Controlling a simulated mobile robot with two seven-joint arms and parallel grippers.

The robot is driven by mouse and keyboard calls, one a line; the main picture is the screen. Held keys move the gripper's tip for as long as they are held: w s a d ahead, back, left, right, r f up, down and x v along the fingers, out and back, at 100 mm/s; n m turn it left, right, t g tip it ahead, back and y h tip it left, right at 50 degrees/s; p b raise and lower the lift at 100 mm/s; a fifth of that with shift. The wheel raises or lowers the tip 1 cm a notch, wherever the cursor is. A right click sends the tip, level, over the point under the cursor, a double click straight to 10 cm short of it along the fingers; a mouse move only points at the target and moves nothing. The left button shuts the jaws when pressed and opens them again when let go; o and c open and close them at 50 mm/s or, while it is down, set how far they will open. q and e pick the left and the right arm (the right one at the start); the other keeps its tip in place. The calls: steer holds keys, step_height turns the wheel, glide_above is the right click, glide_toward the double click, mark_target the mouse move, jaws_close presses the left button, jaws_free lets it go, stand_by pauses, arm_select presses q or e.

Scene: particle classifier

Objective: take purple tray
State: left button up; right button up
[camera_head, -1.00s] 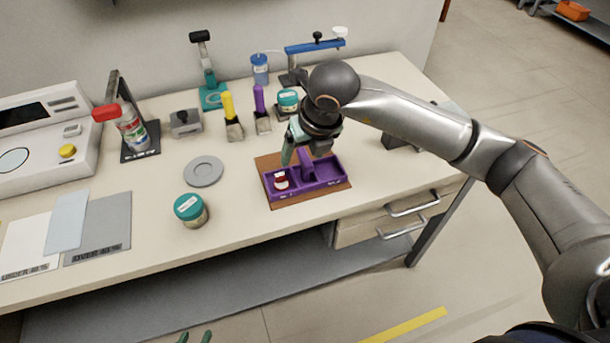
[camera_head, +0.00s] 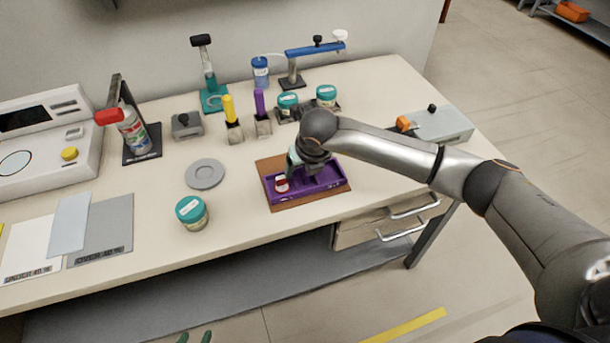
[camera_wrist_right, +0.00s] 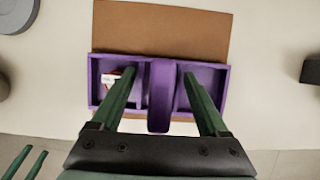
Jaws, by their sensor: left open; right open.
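The purple tray (camera_head: 333,182) lies on a brown mat (camera_head: 290,204) near the front of the table. It has compartments and a raised handle across its middle; in the right wrist view the handle (camera_wrist_right: 161,88) stands between my fingers. A small red and white item (camera_head: 282,183) sits in the tray's left compartment. My right gripper (camera_head: 300,172) is open, low over the tray; in the right wrist view its green fingers (camera_wrist_right: 160,92) are on either side of the handle, apart from it. My left gripper (camera_head: 195,337) shows only as green fingertips at the bottom edge, apart from each other.
A teal-lidded jar (camera_head: 192,213) and a grey disc (camera_head: 205,174) stand left of the tray. Tools and more jars (camera_head: 288,104) stand behind it. A grey box (camera_head: 440,125) is at the right. Drawers (camera_head: 390,217) are below the table edge.

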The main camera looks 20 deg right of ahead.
steer(key=shift+w+f, duration=0.1)
steer(key=shift+f, duration=0.15)
steer(key=shift+r, duration=0.1)
jaws_close()
stand_by(0.4)
